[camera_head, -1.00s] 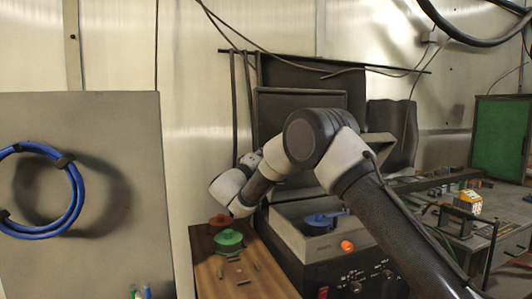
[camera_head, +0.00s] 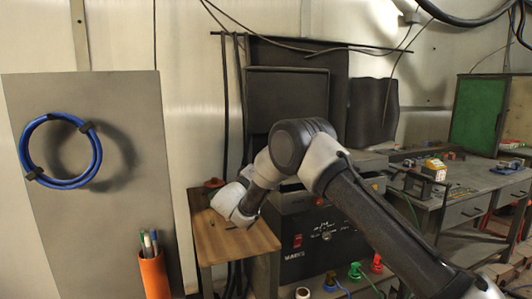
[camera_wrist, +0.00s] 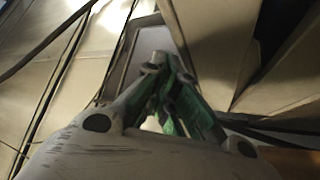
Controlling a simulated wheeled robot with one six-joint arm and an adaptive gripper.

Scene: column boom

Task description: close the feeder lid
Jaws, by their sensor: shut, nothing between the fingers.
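The feeder (camera_head: 310,235) is a dark box with knobs and an orange button on its front. A dark panel, which looks like its lid (camera_head: 287,97), stands upright behind it. My arm hides most of the feeder's top and the lid's lower edge. In the head view my wrist is over the wooden side table, left of the feeder, and my fingers cannot be made out. In the wrist view my gripper (camera_wrist: 158,70) is shut and empty, with green and grey fingers. I cannot tell whether it touches anything.
The wooden side table (camera_head: 238,243) holds a red reel (camera_head: 213,183). An orange tube with pens (camera_head: 153,272) stands in front at left. A grey panel with a blue cable coil (camera_head: 95,150) is at far left. A cluttered workbench (camera_head: 455,205) is at right.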

